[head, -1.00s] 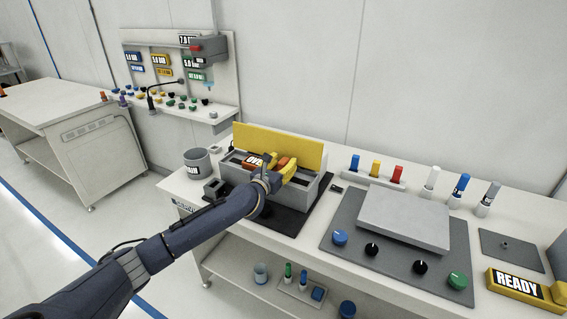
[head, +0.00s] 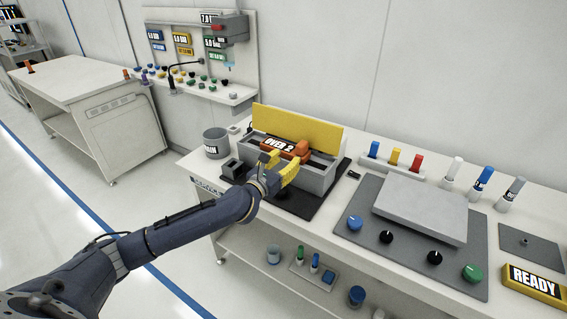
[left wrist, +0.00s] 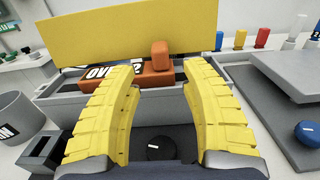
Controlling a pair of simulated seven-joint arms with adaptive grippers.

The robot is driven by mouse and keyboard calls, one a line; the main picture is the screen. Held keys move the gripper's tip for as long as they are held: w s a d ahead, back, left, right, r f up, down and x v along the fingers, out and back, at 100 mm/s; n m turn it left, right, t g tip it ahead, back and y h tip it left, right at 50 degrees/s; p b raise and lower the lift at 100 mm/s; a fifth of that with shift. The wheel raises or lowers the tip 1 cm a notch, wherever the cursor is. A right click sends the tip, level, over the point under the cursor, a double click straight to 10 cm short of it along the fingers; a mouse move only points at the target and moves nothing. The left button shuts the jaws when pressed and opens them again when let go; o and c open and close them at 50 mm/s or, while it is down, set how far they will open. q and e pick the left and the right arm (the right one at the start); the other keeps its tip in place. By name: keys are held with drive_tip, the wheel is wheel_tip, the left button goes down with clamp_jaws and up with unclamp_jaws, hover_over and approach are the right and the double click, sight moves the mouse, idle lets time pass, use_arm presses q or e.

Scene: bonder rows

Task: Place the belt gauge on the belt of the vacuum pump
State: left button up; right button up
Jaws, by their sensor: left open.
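The orange belt gauge (head: 302,149), with a black and white label reading "OVER 2", lies across the open grey box of the vacuum pump (head: 318,181), in front of a raised yellow guard (head: 300,127). In the left wrist view the gauge (left wrist: 160,55) shows beyond my fingertips. My left gripper (head: 277,167) has yellow fingers, is open and empty, and stands at the near side of the box. In the left wrist view its fingers (left wrist: 160,74) are spread wide. The belt is mostly hidden under the gauge, and its contact cannot be seen clearly. My right gripper is out of view.
A grey drain cup (head: 216,143) and a small dark holder (head: 232,169) stand left of the pump. To the right are a grey plate (head: 420,207), several knobs and colored plugs. A yellow READY sign (head: 533,282) lies far right. The pump stands on a black mat.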

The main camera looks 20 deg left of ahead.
use_arm(q)
drive_tip(key=shift+s+a, duration=0.15)
drive_tip(key=shift+s, duration=0.55)
idle(0.6)
